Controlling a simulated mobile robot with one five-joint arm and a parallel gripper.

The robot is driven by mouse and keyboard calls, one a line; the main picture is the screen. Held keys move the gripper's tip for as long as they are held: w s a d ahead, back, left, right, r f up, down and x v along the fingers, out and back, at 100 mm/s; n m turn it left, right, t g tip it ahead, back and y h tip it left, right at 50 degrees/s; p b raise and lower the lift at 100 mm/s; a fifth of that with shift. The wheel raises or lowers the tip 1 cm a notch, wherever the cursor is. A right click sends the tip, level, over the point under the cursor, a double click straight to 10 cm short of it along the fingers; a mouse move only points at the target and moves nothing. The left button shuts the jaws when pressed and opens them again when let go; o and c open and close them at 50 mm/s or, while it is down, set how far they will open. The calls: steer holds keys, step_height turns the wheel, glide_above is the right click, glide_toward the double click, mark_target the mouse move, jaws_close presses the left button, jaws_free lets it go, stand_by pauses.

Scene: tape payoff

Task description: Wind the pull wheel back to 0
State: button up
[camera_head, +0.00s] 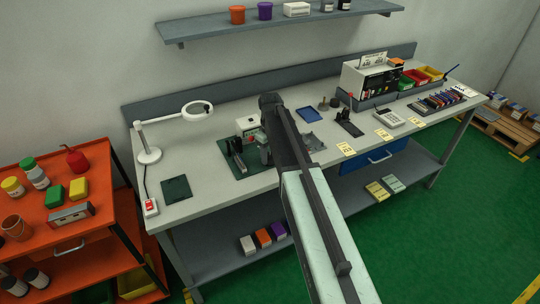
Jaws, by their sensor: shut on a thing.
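A small tape payoff device (238,146) stands on a dark green mat (233,168) on the workbench, left of my arm. My gripper (264,153) is low beside the device, mostly covered by my own arm, and is shut on what seems to be the pull wheel. The wheel itself and its 0 mark are hidden or too small to read.
A magnifier lamp (150,154) and a dark green pad (177,189) are on the bench's left. A blue pad (281,115) and a black stand (346,120) lie beyond my arm. An overhead shelf (280,24) holds small pots. An orange cart (92,205) stands at left.

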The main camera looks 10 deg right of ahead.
mark_target(270, 155)
steer(key=n, duration=0.4)
steer(key=shift+n, duration=0.4)
stand_by(0.4)
steer(key=o, duration=1.4)
steer(key=shift+c, duration=0.2)
steer(key=shift+r, duration=0.1)
step_height(270, 155, up, 8)
steer(key=p, duration=0.8)
steer(key=shift+f, duration=0.2)
